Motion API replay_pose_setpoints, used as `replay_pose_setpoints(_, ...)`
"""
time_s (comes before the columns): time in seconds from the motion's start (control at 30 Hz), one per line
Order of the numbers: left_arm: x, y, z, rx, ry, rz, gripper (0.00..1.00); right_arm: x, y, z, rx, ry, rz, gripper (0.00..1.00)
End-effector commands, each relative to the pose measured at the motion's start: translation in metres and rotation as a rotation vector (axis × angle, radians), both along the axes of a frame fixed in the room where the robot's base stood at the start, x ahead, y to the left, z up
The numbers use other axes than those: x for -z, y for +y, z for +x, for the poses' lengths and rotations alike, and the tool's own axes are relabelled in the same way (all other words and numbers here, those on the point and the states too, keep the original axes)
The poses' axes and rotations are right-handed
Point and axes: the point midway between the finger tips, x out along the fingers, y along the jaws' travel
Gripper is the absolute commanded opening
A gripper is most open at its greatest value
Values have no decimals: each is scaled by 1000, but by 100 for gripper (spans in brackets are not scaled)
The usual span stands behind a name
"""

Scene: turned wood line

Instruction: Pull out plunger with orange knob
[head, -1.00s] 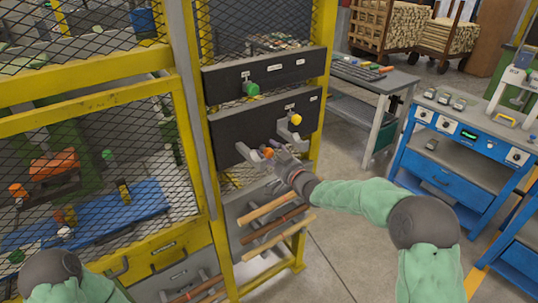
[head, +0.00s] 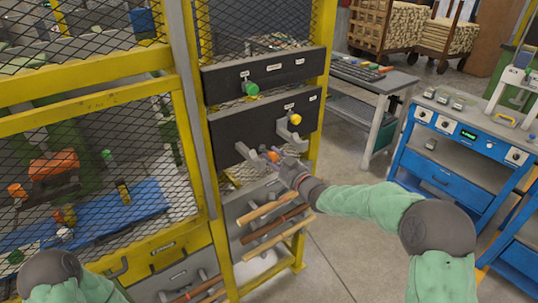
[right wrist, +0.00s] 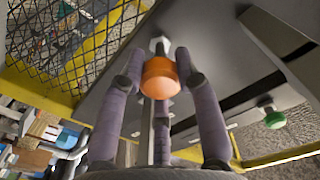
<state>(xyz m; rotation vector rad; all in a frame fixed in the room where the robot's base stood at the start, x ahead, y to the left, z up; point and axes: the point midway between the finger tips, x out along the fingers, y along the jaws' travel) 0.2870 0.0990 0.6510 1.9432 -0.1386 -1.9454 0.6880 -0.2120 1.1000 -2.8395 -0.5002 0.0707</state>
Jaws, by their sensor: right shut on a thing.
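The orange knob (head: 273,157) is at the lower edge of the dark panel (head: 222,133), beside a grey bracket, partly hidden by my fingers. My right gripper (head: 280,162) is shut on it. In the right wrist view the orange knob (right wrist: 159,78) sits between the purple-grey fingers of my right gripper (right wrist: 160,72). A short metal stem (right wrist: 159,46) shows beyond the knob, towards the panel. My left gripper is not in view; only part of my left arm shows at the lower left.
A yellow knob (head: 295,119) and a green knob (head: 251,88) stick out from the dark panels above. Wooden rods (head: 272,223) lie on holders below. A yellow mesh guard (head: 90,155) stands at left. Blue workbenches (head: 455,160) stand right, with open floor between.

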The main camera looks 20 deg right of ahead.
Motion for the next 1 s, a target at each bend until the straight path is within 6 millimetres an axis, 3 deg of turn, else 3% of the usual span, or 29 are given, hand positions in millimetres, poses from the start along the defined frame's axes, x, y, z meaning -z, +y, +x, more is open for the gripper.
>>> replay_pose_setpoints(0.33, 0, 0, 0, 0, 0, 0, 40, -4, -4, -6, 2, -8, 1, 0)
replay_pose_setpoints(0.37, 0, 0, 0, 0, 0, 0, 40, -4, -4, -6, 2, -8, 1, 41)
replay_pose_setpoints(0.4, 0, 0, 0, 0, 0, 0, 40, -4, -4, -6, 3, -8, 1, 53)
replay_pose_setpoints(0.43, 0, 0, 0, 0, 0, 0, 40, -4, -4, -6, 3, -8, 1, 58)
replay_pose_setpoints(0.8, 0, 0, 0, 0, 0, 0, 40, -2, -4, -8, 2, -4, 0, 58)
replay_pose_setpoints(1.0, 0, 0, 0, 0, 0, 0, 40, -2, -12, -28, 4, -3, 1, 58)
